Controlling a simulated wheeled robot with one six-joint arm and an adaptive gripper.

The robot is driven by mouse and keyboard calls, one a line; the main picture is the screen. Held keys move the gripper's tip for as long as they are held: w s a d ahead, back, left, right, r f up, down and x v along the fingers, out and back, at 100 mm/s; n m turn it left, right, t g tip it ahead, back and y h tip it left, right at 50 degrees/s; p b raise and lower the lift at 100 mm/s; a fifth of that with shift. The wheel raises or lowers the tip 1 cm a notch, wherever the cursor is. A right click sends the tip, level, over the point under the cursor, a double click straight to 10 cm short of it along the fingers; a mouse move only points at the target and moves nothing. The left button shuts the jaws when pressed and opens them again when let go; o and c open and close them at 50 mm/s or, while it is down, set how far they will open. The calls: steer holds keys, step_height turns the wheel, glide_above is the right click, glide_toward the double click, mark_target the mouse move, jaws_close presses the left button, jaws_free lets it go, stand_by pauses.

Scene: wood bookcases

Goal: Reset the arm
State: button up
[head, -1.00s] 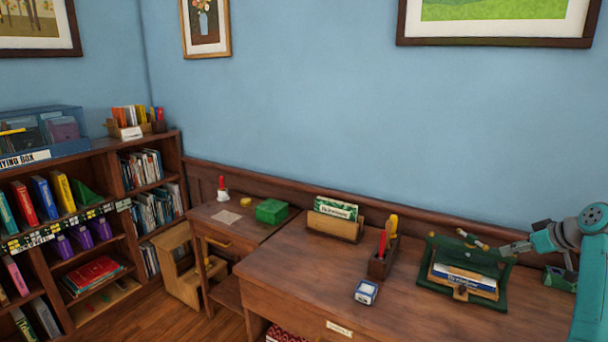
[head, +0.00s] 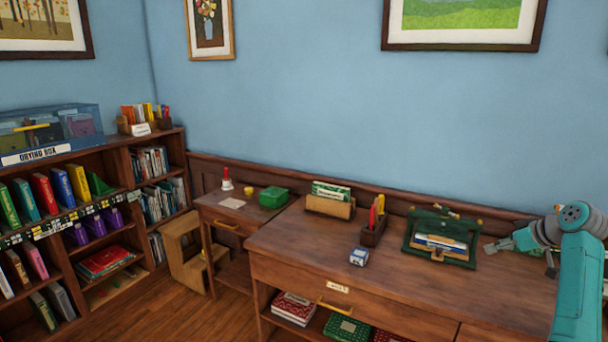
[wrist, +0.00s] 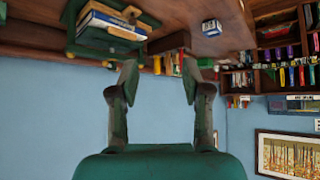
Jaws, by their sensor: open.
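My arm (head: 580,275) is teal and rises at the right edge of the head view, bent at a grey joint. My gripper (head: 500,246) extends left from it, above the right part of the desk and to the right of the green book holder (head: 468,257). In the wrist view, which is upside down, my gripper (wrist: 160,85) has its two fingers well apart with nothing between them. The wall and the desk edge show beyond the fingers.
The wooden desk (head: 300,245) carries a pen holder (head: 372,234), a small blue-and-white box (head: 359,257) and a card box (head: 330,206). A small side table (head: 235,222) with a green box (head: 273,197) and a bookcase (head: 120,236) stand left. Floor is free in front.

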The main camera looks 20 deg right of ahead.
steer(key=w+a+f+m, duration=0.1)
steer(key=w+a+f, duration=0.1)
steer(key=a+f, duration=0.75)
steer(key=w+a+f+m, duration=0.15)
steer(key=a+f, duration=0.45)
steer(key=f, duration=0.6)
steer(key=s+a+f+t+h, duration=0.1)
steer(key=s+a+f, duration=0.3)
steer(key=a+f, duration=0.45)
steer(key=s+a+f+t+h, duration=0.1)
steer(key=s+a+f, duration=0.4)
steer(key=a, duration=0.6)
steer(key=s+a+t, duration=0.1)
steer(key=s+a, duration=1.4)
steer(key=s, duration=0.4)
steer(key=s+a+r+n+t+y, duration=0.1)
steer(key=s+a+r, duration=0.2)
steer(key=s+r, duration=0.5)
steer(key=s+a+r+n+t+y, duration=0.1)
steer(key=s+a+r, duration=0.3)
steer(key=s+r, duration=0.5)
steer(key=shift+s+r+t, duration=0.15)
steer(key=shift+s+t, duration=0.1)
steer(key=shift+t, duration=0.15)
steer(key=shift+n, duration=0.25)
